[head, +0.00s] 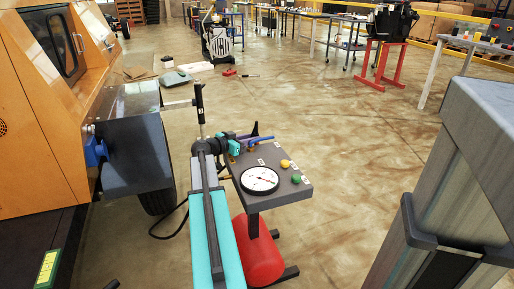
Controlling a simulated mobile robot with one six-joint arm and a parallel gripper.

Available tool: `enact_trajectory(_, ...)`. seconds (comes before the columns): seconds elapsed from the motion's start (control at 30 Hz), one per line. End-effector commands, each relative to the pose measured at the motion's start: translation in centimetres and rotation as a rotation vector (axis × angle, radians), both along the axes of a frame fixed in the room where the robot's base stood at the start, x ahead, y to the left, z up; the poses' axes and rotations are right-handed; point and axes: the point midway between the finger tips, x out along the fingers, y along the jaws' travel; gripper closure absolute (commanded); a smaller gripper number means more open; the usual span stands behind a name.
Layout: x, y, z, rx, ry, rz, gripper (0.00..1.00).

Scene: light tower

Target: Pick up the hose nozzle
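My teal and grey arm reaches from the bottom centre toward the small dark panel (290,192). My gripper (246,141) seems to be at the arm's far end, beside the panel's back left edge. It is small, and I cannot tell whether its fingers are apart or shut. A slim dark blue piece (262,138) shows by the gripper; it may be the hose nozzle or part of the gripper, and I cannot tell which. A black hose (170,234) curves low on the left of the arm and passes out of sight behind it.
The panel carries a white round gauge (260,180), a yellow button (285,163) and a green button (296,179). A red tank (262,257) stands below. An orange machine (35,130) with a dark fender (135,140) is left. Open floor (350,150) lies right.

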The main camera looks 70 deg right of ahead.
Motion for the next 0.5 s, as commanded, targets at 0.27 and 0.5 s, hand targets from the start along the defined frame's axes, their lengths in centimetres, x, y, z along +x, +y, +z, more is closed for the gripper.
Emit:
enact_trajectory(0.27,0.06,0.04,-0.01,0.000,0.000,0.000,0.79)
enact_trajectory(0.5,0.08,0.05,-0.02,0.000,0.000,0.001,1.00)
